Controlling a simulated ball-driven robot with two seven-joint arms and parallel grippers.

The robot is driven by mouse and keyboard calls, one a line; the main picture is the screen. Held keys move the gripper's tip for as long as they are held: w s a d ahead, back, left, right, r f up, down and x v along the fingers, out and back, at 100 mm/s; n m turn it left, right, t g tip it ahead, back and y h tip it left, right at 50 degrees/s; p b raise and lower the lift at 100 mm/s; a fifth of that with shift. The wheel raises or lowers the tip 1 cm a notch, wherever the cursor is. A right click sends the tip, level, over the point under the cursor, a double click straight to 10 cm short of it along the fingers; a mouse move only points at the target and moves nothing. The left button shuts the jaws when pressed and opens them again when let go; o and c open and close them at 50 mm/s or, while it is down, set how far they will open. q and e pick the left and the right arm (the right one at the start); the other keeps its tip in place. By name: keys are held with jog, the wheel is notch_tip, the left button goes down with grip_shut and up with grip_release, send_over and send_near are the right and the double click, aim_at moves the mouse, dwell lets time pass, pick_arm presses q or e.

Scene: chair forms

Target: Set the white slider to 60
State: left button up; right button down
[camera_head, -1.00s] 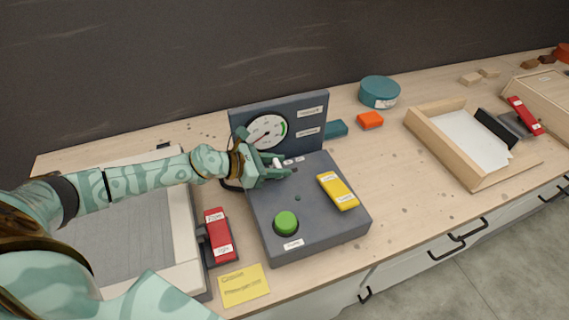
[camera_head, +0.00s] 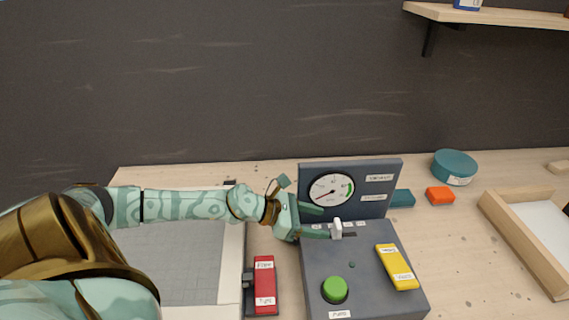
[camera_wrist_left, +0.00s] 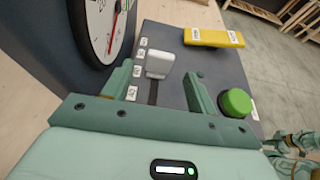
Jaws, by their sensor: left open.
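The white slider (camera_head: 337,229) stands on the grey control box (camera_head: 322,262), in a dark slot beside a row of small labels, below a round dial (camera_head: 331,190). My left gripper (camera_head: 322,222) is open, just left of the slider in the head view, with its fingers pointing right. In the left wrist view the slider (camera_wrist_left: 159,62) stands just ahead of the gap between the open fingers (camera_wrist_left: 158,85), with nothing gripped. The slot shows between the gripper and the slider there. The label figures are too small to read surely.
A green button (camera_head: 335,290) and a yellow rocker (camera_head: 397,266) are on the same box. A red switch (camera_head: 264,284) lies to its left. The upright dial panel (camera_head: 375,166) rises close behind the slider. Orange and teal blocks lie right of it.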

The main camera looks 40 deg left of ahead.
pick_arm(q)
jog(key=p+v, duration=0.2)
jog(key=v, duration=0.8)
jog(key=shift+a+r, duration=0.1)
jog(key=shift+r, duration=0.05)
